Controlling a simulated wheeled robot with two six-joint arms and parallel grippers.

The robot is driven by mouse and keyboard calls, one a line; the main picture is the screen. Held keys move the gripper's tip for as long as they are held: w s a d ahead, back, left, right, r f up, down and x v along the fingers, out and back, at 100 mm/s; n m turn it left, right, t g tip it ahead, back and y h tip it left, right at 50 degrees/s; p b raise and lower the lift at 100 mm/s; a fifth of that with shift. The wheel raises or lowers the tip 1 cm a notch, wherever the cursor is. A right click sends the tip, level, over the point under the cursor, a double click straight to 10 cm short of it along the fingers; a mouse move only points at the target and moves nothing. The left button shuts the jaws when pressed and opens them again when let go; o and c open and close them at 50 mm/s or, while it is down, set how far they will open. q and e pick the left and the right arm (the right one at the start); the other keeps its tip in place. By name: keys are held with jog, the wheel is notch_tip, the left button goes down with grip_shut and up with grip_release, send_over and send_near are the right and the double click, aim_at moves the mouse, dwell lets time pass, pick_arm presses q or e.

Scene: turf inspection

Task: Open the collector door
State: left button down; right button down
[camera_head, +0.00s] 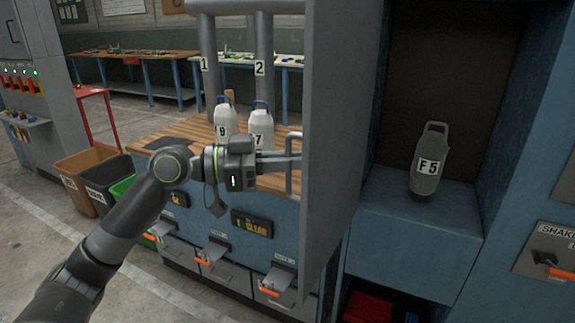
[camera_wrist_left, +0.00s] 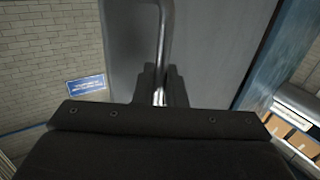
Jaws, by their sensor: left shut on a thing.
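The collector door (camera_head: 335,130) is a tall grey panel standing swung out from the blue cabinet, with the compartment behind it exposed. Its metal bar handle (camera_head: 290,165) is on the left face of the panel. My left gripper (camera_head: 296,162) reaches in from the left and is shut on this handle. In the left wrist view the handle (camera_wrist_left: 163,45) runs down between the two dark fingers (camera_wrist_left: 160,92), against the grey door (camera_wrist_left: 205,50). My right gripper is in neither view.
A grey bottle labelled F 5 (camera_head: 429,165) stands in the open compartment (camera_head: 410,210). Two pale bottles (camera_head: 262,128) stand on the wooden counter (camera_head: 185,130) behind my left arm. Bins (camera_head: 85,165) stand at the left; a shaker panel (camera_head: 550,255) is at the right.

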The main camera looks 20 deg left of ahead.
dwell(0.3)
pick_arm(q)
jog(key=c, duration=1.6)
grip_release()
